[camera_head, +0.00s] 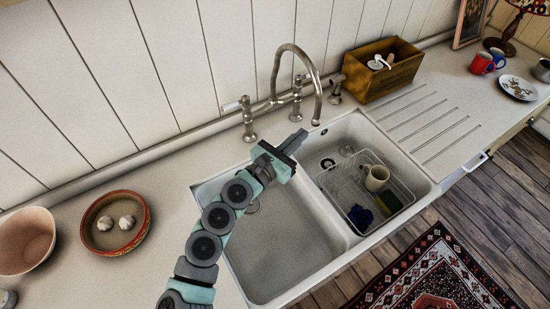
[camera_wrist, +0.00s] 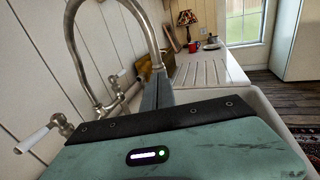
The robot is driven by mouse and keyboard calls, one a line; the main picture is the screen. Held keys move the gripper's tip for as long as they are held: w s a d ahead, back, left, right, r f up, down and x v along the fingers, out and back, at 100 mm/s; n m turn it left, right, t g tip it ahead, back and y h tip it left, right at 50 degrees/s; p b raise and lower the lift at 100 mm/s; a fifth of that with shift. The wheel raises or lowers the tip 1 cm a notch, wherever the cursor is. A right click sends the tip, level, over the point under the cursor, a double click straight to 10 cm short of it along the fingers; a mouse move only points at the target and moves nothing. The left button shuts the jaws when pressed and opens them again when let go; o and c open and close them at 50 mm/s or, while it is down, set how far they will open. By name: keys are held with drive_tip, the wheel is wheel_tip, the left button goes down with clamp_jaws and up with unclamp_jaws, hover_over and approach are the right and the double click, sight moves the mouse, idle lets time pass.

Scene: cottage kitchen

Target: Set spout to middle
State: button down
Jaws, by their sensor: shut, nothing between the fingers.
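The metal gooseneck spout (camera_head: 316,92) rises from the tap behind the sink and arches forward. In the head view its open end hangs near the back left corner of the right basin. The spout also shows in the wrist view (camera_wrist: 143,18), arching from the left. My gripper (camera_head: 300,136) is shut and empty, just left of and below the spout's end in the head view. In the wrist view the closed fingers (camera_wrist: 157,90) point toward the spout's end and overlap it; I cannot tell whether they touch.
The double sink has an empty left basin (camera_head: 275,250) and a right basin with a wire rack (camera_head: 345,190) holding a cup (camera_head: 377,178). Tap handles (camera_head: 248,125) flank the spout. A wooden box (camera_head: 375,82) stands right of the tap. A bowl (camera_head: 92,235) sits at left.

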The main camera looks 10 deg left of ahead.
drive_tip(key=b+v, duration=0.1)
drive_tip(key=v, duration=0.9)
drive_tip(key=shift+f, duration=0.1)
